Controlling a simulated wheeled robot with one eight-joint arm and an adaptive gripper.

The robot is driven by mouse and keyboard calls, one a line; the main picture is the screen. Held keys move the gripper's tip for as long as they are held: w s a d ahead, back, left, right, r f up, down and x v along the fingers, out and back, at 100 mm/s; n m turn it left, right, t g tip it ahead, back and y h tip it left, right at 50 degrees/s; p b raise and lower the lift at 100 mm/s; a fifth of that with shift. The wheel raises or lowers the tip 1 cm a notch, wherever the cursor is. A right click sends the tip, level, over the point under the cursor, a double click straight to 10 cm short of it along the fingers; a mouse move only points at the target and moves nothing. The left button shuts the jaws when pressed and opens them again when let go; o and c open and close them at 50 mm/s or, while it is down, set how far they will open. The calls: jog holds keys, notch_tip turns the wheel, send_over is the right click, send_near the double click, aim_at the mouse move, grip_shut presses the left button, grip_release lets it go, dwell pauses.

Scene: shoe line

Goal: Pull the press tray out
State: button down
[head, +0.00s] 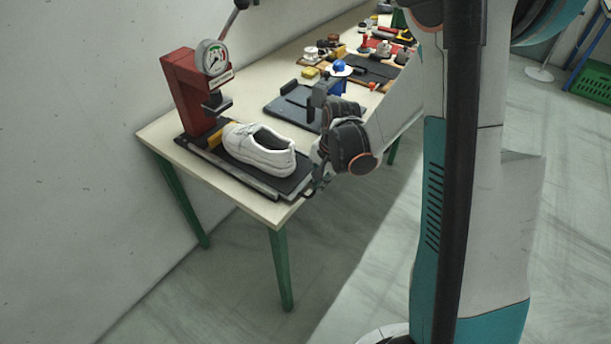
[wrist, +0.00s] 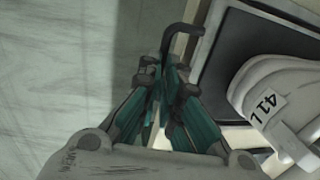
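The press tray (head: 288,185) is a flat dark plate with a light rim, at the near end of the table below the red press (head: 184,92). A white shoe (head: 258,150) lies on it, in front of the press column. In the wrist view the tray (wrist: 235,48) is at the upper right, with the shoe (wrist: 275,95) marked "41L". My gripper (head: 314,188) is at the tray's right end. In the wrist view, my gripper (wrist: 166,78) has its fingers close together around the tray's black bent handle (wrist: 182,32). The finger contact is partly hidden.
The press has a dial gauge (head: 213,58) and a lever at the top. The table (head: 225,195) has green legs. A dark board (head: 290,103) and several small tools and parts lie farther back. The floor right of the table's near end is clear.

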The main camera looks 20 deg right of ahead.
jog(key=c, duration=2.2)
grip_release()
jog(key=shift+s+d, duration=0.5)
jog(key=shift+s, duration=0.25)
jog(key=o, duration=0.4)
jog(key=shift+o, duration=0.4)
jog(key=shift+w+a+f, duration=0.15)
jog(key=shift+w+f, duration=0.05)
jog(key=shift+w, duration=0.1)
notch_tip(320, 180, up, 12)
jog(key=s+d, duration=0.1)
jog(key=s, duration=0.1)
jog(key=shift+d, duration=0.2)
